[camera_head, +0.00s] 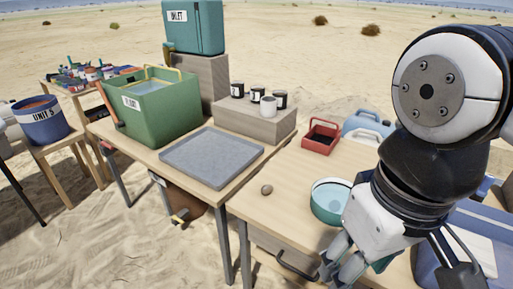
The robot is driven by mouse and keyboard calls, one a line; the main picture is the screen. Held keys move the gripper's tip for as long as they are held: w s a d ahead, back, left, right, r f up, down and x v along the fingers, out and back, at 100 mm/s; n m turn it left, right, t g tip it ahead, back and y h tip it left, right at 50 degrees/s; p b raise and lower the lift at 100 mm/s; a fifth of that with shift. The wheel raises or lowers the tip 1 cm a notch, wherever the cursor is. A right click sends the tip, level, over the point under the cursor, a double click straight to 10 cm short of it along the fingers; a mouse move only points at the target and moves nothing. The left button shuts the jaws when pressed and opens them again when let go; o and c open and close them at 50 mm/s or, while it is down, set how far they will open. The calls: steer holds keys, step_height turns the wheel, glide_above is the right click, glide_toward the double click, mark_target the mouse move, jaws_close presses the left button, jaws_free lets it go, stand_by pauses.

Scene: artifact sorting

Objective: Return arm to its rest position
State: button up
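My arm comes in from the right side of the head view, with a white and black joint at the upper right. It bends down to my gripper (340,266), whose grey fingers point down and left over the front edge of the right table (251,203). The fingers are at the bottom of the picture, just below the teal bowl (328,209). They overlap each other from this side, so their opening is hidden. I see no held object clearly. A small teal patch shows behind the gripper, and I cannot tell what it is.
A brown stone (267,189) lies on the right table. Behind are a red caddy (320,137) and blue container (367,127). A blue box (461,255) is beside my arm. On the left table are a grey tray (212,157) and green bin (163,119).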

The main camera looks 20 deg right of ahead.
stand_by(0.4)
step_height(320, 180, up, 19)
steer(key=t+p, duration=0.3)
steer(key=p, duration=1.4)
steer(key=shift+a, duration=0.15)
